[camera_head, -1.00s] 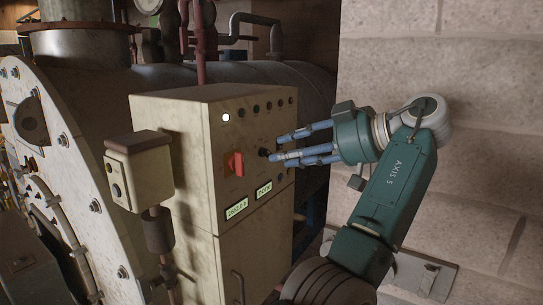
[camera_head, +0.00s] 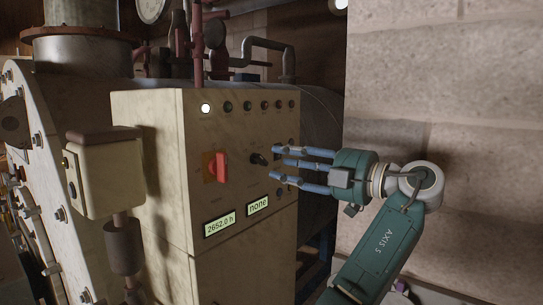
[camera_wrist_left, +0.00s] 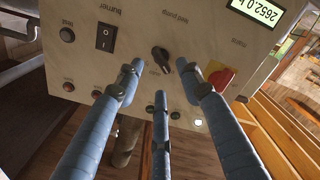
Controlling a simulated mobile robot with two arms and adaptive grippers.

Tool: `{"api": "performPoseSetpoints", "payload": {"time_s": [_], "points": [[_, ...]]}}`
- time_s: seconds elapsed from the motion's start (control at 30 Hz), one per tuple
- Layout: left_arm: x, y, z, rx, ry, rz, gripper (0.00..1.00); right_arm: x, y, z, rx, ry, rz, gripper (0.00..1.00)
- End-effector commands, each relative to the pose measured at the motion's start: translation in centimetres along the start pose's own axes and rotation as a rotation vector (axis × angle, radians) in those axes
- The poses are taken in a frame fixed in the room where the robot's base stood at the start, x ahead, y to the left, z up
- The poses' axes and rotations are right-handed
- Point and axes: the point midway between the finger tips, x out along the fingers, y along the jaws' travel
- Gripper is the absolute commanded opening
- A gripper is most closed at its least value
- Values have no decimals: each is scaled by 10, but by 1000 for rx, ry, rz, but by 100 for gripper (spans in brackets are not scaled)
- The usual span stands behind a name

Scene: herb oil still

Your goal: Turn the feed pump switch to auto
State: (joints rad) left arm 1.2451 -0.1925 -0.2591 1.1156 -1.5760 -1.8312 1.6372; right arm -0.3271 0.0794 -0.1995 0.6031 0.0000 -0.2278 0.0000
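The feed pump switch (camera_head: 258,159) is a black rotary knob on the front of the cream control cabinet (camera_head: 150,105). In the left wrist view the knob (camera_wrist_left: 160,58) sits beside the upside-down words "feed pump". I cannot read which position it points to. My left gripper (camera_head: 279,160) has three blue fingers, spread and pointing at the panel just right of the knob in the head view. In the left wrist view the gripper's fingertips (camera_wrist_left: 162,72) lie around the knob's image, with a gap and nothing held. My right gripper is not in view.
A red main switch (camera_head: 219,167) sits left of the knob. A row of lamps (camera_head: 246,106) runs above, the leftmost lit white. Displays read "2652.0 h" (camera_head: 219,224) and "none" (camera_head: 258,205). A burner rocker (camera_wrist_left: 105,37) is nearby. A block wall (camera_head: 450,120) stands at right.

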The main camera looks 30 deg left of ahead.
Motion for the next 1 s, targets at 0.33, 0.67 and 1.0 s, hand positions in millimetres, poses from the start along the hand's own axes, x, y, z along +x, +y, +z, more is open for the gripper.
{"api": "performPoseSetpoints", "payload": {"time_s": [0.33, 0.67, 1.0], "points": [[44, 0, -1, 2, 1, -1, 37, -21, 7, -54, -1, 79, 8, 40], [46, -1, 0, 2, 0, -1, 35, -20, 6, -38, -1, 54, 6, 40], [46, -1, 0, 2, 0, -1, 0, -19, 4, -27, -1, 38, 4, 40]]}}
